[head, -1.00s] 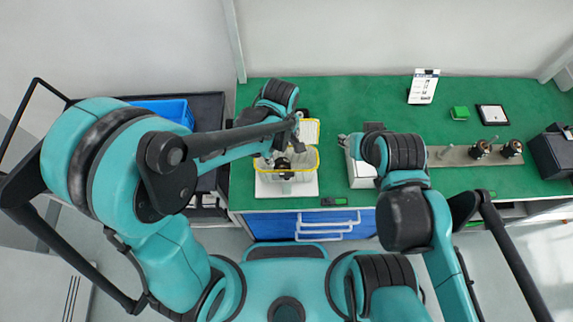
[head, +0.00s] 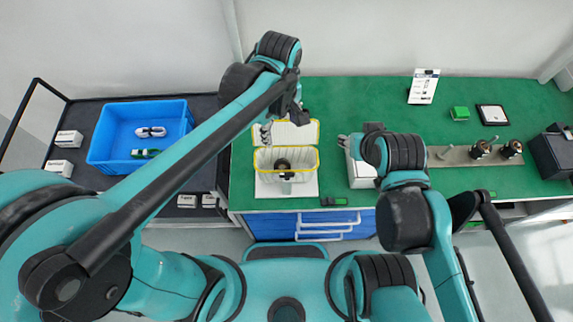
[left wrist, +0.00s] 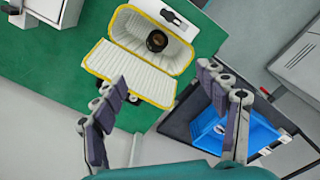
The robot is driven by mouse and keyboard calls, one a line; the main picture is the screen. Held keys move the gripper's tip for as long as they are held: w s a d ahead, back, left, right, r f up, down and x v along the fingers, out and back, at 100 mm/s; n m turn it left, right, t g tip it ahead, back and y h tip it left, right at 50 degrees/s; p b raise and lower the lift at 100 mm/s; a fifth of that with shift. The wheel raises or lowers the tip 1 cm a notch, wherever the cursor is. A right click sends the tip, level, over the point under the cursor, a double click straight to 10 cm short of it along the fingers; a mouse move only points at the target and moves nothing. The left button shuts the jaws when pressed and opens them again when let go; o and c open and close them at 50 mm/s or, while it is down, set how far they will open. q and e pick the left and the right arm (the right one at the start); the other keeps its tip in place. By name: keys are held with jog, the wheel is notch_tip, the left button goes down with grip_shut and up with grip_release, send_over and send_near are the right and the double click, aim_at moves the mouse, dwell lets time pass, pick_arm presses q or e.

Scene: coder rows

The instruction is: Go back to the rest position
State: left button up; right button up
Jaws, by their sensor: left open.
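A blue bin (head: 105,155) with a few items stands on a dark table (head: 85,112) at the left, with white boxes (head: 65,139) around it. At the right are a fixture plate (head: 450,156), a black box (head: 552,154), a sign (head: 424,87) and a tablet (head: 493,115).

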pick_arm(q)
jog(key=shift+r, duration=0.2)
dwell(0.3)
jog(key=s+a+f+m+t+b, duration=0.2)
jog(key=a+f+b, duration=0.4)
jog(key=a, duration=0.3)
jog(key=s+a+f+m+t+b, duration=0.3)
jog(key=a+f+m+t+b, duration=0.2)
jog(key=a+f+m+b, duration=0.2)
jog(key=shift+a+f+b, duration=0.2)
jog(key=shift+a+b, duration=0.75)
jog(key=shift+b, duration=0.25)
jog(key=shift+s, duration=0.1)
